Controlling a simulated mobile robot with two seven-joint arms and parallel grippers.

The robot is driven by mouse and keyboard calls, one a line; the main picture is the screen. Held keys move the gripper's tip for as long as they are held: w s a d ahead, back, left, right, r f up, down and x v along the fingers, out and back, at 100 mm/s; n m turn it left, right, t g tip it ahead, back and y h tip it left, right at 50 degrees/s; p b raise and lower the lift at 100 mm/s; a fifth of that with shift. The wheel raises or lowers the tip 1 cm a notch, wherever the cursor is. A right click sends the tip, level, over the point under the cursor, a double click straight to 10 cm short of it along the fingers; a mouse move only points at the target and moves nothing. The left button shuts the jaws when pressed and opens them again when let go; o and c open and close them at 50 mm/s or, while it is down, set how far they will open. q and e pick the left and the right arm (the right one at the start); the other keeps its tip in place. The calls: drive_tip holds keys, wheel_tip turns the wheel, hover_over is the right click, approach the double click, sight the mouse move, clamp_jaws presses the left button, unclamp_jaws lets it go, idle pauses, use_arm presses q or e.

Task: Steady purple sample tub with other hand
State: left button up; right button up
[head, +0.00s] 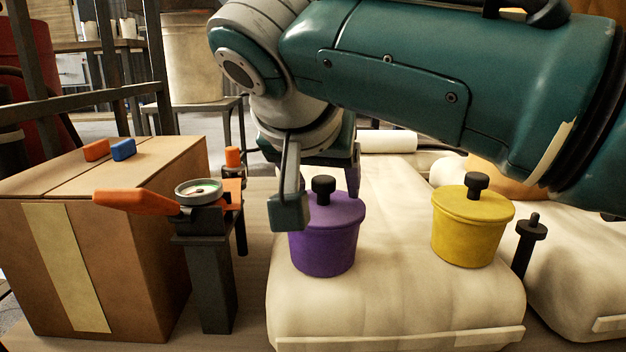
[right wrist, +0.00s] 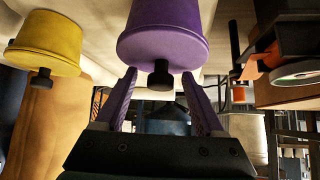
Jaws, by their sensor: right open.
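The purple sample tub (head: 325,241), with a purple lid and black knob, stands upright on a pale padded bag. My right gripper (head: 328,188) is above it, pointing down, partly hidden behind its own wrist parts. In the right wrist view, which shows the scene upside down, the purple tub (right wrist: 164,40) is beyond the fingertips. The two purple fingers of the right gripper (right wrist: 159,76) are spread apart, with the black knob (right wrist: 161,78) between them in the picture. I see no clear contact. My left gripper is not in view.
A yellow lidded tub (head: 466,237) stands to the right on the same pale bag (head: 400,305). A black post (head: 528,247) is beside it. Left are a dark stand with a gauge and orange handle (head: 135,202) and a cardboard box (head: 150,255).

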drive_tip(key=shift+c, duration=0.2)
clamp_jaws()
idle(0.3)
unclamp_jaws()
drive_tip(key=p+v, duration=0.8)
drive_tip(key=v, duration=0.2)
